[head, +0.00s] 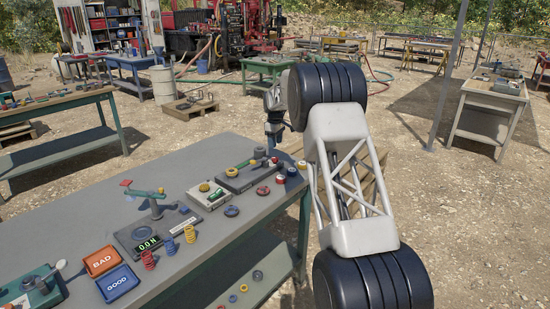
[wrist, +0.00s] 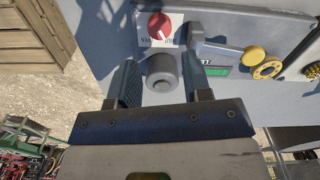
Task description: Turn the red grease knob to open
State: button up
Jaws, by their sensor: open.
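The red grease knob (wrist: 160,25) shows in the wrist view as a round red cap with a white pointer mark. It sits on a white label plate whose lettering is partly hidden. A grey round post (wrist: 162,72) stands in front of it, between my finger tips. My gripper (wrist: 160,68) is open, with one finger on each side of the post; I cannot tell if either touches it. The red knob lies just beyond the finger tips. In the head view my gripper (head: 273,138) points down over the bench's far right end; which small red part there is the knob is unclear.
The grey bench (head: 90,205) carries a device with a yellow knob (wrist: 253,53) and green panel (wrist: 217,71) beside my right finger.

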aim_at(275, 158)
jog(key=shift+f, duration=0.25)
jog(key=shift+f, duration=3.7)
jog(key=c, duration=0.7)
jog(key=shift+o, duration=0.3)
